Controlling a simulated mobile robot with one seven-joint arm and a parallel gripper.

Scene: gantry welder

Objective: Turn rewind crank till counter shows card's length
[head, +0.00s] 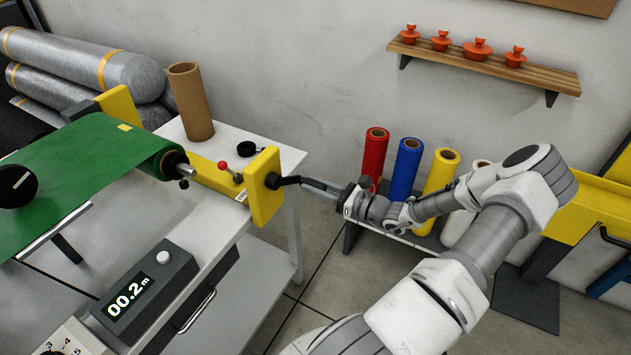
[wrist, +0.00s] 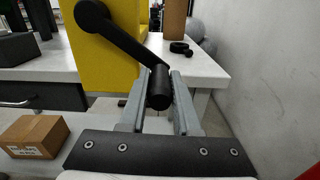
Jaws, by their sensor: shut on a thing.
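The rewind crank (head: 285,181) is a black arm on the yellow block (head: 263,187) at the machine's end. In the wrist view the crank arm (wrist: 125,38) slopes down to the right from its hub to a black handle (wrist: 159,88). My gripper (head: 312,184) is shut on this handle, with one finger on each side. The fingers also show in the wrist view (wrist: 160,84). The counter (head: 131,297) reads 00.2 m. A small yellow tag (head: 124,127) lies on the green sheet (head: 85,170); no writing on it is legible. I cannot identify the card.
A red-knobbed lever (head: 223,166) stands beside the yellow block. A cardboard tube (head: 190,102) and a black tape roll (head: 247,149) are on the white table (head: 290,158). Coloured rolls (head: 405,167) stand along the wall behind my arm. A cardboard box (wrist: 34,136) sits low at left.

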